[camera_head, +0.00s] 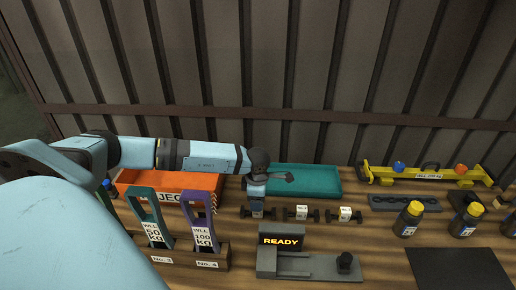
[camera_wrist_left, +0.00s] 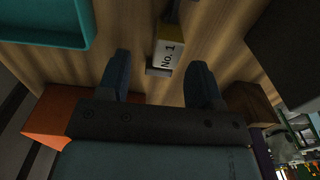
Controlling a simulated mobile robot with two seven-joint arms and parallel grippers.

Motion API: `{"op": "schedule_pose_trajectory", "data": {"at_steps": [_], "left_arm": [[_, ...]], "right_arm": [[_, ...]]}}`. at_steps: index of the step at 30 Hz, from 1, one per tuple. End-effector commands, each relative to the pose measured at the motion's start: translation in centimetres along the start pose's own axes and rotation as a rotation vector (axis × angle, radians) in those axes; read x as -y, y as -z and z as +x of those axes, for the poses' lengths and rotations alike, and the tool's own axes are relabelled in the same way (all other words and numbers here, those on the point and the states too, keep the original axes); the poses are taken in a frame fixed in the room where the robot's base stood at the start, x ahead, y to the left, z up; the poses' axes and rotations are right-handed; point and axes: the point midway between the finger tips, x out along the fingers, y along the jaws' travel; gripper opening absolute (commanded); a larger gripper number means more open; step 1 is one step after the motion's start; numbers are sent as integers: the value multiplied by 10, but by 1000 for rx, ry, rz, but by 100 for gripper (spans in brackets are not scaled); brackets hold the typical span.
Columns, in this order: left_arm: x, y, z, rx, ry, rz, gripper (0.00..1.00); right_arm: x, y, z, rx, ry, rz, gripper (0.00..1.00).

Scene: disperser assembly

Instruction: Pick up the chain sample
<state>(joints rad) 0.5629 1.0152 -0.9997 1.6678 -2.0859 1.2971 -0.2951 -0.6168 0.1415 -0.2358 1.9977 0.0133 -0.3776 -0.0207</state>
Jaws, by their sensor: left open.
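Small dark samples with white tags lie in a row at mid-table: one (camera_head: 272,213) under my left gripper, one (camera_head: 301,212) in the middle and one (camera_head: 346,213) at the right. My left gripper (camera_head: 258,205) is over the leftmost one and points down. In the left wrist view my left gripper (camera_wrist_left: 160,85) is open, its two fingers apart. The tag reading No. 1 (camera_wrist_left: 168,53) shows between and a little beyond the fingers. I see no contact with it. Part of the leftmost sample is hidden by the gripper. My right gripper is not in view.
A teal tray (camera_head: 325,191) and an orange box (camera_head: 130,190) stand behind. Teal and purple tags stand in a wooden rack (camera_head: 165,258) at front left. A READY device (camera_head: 310,268) is in front. Bottles (camera_head: 408,220) and a yellow bar tool (camera_head: 385,181) are right.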

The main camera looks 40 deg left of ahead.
Motion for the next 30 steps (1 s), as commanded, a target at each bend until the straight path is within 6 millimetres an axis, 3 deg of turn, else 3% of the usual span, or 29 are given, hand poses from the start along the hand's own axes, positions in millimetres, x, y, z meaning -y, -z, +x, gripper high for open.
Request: {"op": "schedule_pose_trajectory", "data": {"at_steps": [5,13,22,30], "left_arm": [[3,-1,12,-1,1,0,60],[7,-4,50,0,1,-1,60],[7,-4,56,1,-1,1,60],[7,-4,55,1,-1,0,0]], "right_arm": [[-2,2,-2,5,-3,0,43],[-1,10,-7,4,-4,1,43],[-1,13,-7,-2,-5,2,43],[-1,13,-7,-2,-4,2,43]]}}
